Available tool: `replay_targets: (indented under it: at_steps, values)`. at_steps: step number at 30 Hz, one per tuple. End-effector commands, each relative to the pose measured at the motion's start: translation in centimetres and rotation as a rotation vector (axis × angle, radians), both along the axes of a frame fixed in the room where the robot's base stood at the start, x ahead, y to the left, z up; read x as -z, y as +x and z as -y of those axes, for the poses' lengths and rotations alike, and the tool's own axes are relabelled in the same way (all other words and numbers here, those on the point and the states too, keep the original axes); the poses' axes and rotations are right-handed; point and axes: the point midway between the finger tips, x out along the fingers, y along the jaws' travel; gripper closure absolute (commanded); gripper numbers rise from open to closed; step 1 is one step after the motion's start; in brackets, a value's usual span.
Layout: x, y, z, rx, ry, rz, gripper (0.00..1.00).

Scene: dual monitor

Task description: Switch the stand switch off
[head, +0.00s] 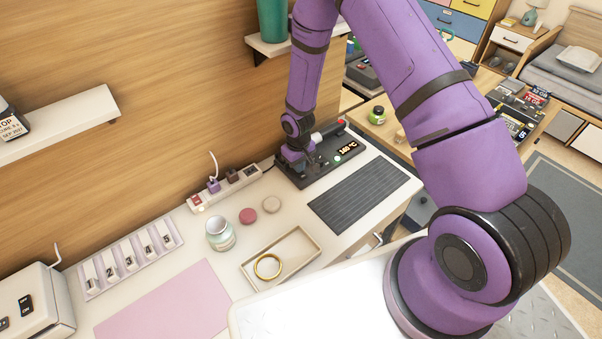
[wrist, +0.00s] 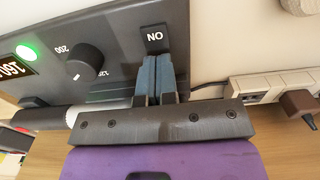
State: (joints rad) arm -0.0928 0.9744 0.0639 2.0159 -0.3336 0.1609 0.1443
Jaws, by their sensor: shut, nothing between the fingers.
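The black stand (head: 318,167) sits at the back of the white desk, against the wooden wall. Its dark panel fills the upper left of the wrist view (wrist: 115,25). A green light (wrist: 28,52) glows beside a display (wrist: 12,68) and a black dial (wrist: 85,63). The dark stand switch (wrist: 157,38) shows its ON marking upside down. My gripper (wrist: 160,72) is shut and empty, its blue-grey fingertips right beside the switch. I cannot tell whether they touch it. In the head view my gripper (head: 294,157) is over the stand's left end and hides the switch.
A power strip (head: 207,195) with plugs lies left of the stand. A tool with a white and black handle (head: 328,131) lies along the stand's back. A dark ribbed mat (head: 360,192), a jar (head: 220,234) and a tray (head: 297,238) are in front.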

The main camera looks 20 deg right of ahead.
Motion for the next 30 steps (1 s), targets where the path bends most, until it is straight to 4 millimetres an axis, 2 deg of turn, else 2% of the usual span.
replay_targets:
  at_steps: [20, 30]
  values:
    - [0.8, 0.0, 0.0, 0.0, 0.0, 0.0, 1.0]
    - [-1.2, 0.0, 0.1, 0.001, -0.001, 0.001, 1.0]
